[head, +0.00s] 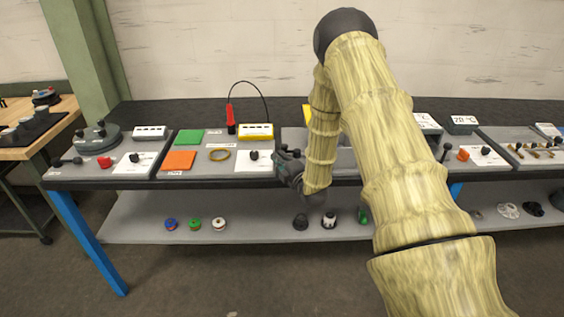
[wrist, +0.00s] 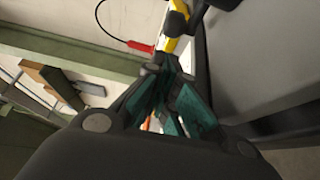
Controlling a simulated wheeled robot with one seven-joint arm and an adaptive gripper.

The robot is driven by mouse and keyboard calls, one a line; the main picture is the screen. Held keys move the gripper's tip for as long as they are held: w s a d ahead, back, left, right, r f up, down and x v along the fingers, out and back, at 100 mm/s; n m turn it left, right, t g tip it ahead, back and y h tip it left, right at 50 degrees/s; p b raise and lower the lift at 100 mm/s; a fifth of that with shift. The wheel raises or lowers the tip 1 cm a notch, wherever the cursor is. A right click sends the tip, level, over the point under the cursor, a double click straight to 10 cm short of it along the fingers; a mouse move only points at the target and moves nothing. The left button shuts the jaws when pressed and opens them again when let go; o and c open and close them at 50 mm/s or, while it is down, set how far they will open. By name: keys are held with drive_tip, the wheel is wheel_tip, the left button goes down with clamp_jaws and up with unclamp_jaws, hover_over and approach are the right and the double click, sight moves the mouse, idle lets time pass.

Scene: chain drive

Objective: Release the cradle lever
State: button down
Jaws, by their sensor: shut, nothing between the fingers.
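My gripper (head: 285,153) is at the front of the middle bench, just right of a white card with a black knob (head: 254,155). Its teal fingers show shut and empty in the wrist view (wrist: 170,75). I cannot tell which part is the cradle lever. Black knobbed levers show on the left panel (head: 72,161) and right of my arm (head: 446,147). In the wrist view a dark rounded part and a yellow block (wrist: 175,24) lie beyond the fingertips. My arm hides much of the panel behind my gripper.
A red-handled tool (head: 230,120) with a black cable stands at the back, near a yellow box (head: 256,131). Green (head: 189,136) and orange (head: 179,161) squares lie to the left. Spools and small parts sit on the lower shelf (head: 260,230). The floor in front is clear.

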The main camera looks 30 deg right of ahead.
drive_tip(key=shift+w+d, duration=0.75)
drive_tip(key=shift+d, duration=0.05)
drive_tip(key=shift+w+a+h, duration=0.1)
drive_tip(key=shift+h, duration=0.2)
